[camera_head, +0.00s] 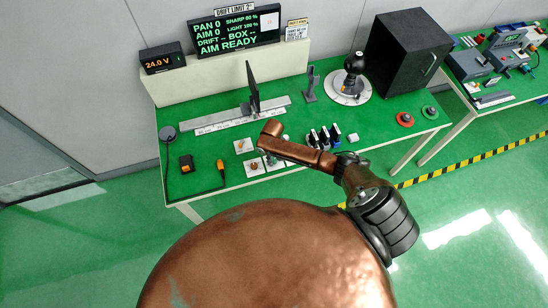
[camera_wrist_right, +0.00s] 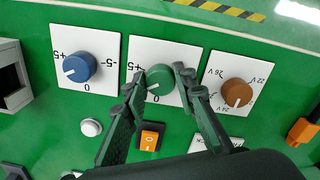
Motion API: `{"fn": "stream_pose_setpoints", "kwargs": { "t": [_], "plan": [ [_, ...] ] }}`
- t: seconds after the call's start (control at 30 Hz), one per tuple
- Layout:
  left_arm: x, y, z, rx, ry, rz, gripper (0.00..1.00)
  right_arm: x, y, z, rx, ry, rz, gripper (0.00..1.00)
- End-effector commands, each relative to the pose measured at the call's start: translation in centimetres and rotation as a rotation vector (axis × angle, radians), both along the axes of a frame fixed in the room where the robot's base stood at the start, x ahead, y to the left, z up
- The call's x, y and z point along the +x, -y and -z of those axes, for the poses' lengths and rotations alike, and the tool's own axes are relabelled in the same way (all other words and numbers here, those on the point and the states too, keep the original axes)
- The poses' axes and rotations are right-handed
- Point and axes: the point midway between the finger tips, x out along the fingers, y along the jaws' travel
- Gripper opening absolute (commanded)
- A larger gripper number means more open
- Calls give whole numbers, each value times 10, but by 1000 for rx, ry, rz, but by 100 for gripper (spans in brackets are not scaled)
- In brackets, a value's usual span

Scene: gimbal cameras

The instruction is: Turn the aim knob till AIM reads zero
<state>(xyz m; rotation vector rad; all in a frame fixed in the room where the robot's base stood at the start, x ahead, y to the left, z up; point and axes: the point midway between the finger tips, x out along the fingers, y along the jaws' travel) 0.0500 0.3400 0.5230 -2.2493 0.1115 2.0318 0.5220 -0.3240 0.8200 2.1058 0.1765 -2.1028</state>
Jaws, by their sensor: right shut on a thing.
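The green knob (camera_wrist_right: 160,82) sits on a white plate (camera_wrist_right: 135,52) marked 0 and ±5, between a blue knob (camera_wrist_right: 80,67) and a brown knob (camera_wrist_right: 236,93). My right gripper (camera_wrist_right: 159,73) is shut on the green knob, with a finger on each side. The knob's white pointer line slants toward the 0 side. In the head view my right gripper (camera_head: 268,154) is over the plates at the bench's front edge, partly hidden by my arm. The screen (camera_head: 234,33) reads PAN 0, AIM 0, DRIFT -, BOX -, AIM READY. My left gripper is out of view.
An orange rocker switch (camera_wrist_right: 150,138) and a white round button (camera_wrist_right: 91,127) lie close to the fingers.

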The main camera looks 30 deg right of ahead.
Motion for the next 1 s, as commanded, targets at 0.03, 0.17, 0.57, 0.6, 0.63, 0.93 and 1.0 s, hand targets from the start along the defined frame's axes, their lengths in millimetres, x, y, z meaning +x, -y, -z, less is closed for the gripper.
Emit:
{"fn": "stream_pose_setpoints", "kwargs": {
  "t": [0.03, 0.17, 0.57, 0.6, 0.63, 0.93, 1.0],
  "plan": [
    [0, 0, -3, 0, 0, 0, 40, 1, -1, -2, 1, 2, 11, 1],
    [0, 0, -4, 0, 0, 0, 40, 2, 0, -1, 2, 3, 30, 1],
    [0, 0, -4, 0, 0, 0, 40, 2, 0, -1, 1, 5, 35, 1],
    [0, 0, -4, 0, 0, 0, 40, 2, 0, -1, 1, 5, 35, 27],
    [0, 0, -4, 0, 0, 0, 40, 2, 0, -1, 1, 5, 35, 29],
    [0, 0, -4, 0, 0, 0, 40, 1, 0, -1, 0, 2, 35, 43],
    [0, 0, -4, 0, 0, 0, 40, 1, 0, 0, 0, 2, 35, 43]
  ]
}}
